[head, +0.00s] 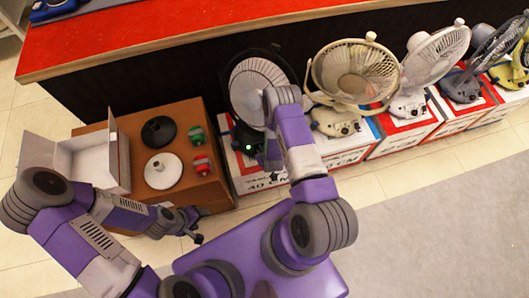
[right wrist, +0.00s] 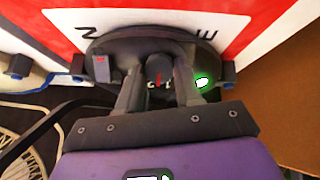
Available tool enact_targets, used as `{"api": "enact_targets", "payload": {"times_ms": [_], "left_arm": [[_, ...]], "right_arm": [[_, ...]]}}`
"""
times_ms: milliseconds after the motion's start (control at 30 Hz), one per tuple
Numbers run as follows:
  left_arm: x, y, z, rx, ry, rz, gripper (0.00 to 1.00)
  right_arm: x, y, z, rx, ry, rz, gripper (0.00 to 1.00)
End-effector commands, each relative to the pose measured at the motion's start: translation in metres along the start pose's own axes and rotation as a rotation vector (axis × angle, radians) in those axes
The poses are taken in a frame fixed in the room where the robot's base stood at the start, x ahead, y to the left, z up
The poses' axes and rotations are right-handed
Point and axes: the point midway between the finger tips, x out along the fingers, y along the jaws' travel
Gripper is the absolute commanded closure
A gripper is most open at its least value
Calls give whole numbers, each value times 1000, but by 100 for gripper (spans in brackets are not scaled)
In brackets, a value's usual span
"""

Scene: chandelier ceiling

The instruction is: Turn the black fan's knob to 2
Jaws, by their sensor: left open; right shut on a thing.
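The black fan (head: 262,78) stands on a white and red box, left of the other fans. My right arm hides much of its base in the head view; a green light shows beside it. In the right wrist view, the fan's dark round base (right wrist: 122,48) carries a knob (right wrist: 157,67) and a lit green light (right wrist: 202,82). My right gripper (right wrist: 159,82) has its two fingers on either side of the knob and is shut on it. The knob's setting is unreadable. My left gripper (head: 182,222) is open and empty, low beside the brown box.
Several other fans, including a cream one (head: 355,75), stand on boxes to the right. A red-topped counter (head: 130,35) runs behind.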

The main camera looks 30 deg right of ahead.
Motion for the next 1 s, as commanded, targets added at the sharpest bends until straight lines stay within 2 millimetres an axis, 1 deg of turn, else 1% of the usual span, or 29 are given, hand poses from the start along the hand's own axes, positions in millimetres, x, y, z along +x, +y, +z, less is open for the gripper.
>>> {"api": "enact_targets", "payload": {"times_ms": [200,433,700,1000], "left_arm": [[1,0,0,0,0,0,40],[2,-1,0,0,0,0,40],[2,-1,0,0,0,0,40],[2,-1,0,0,0,0,40]], "right_arm": [[0,2,1,168,0,-19,96],[0,2,1,287,0,-32,96],[0,2,0,345,0,-40,96],[0,2,0,352,0,-41,96]]}}
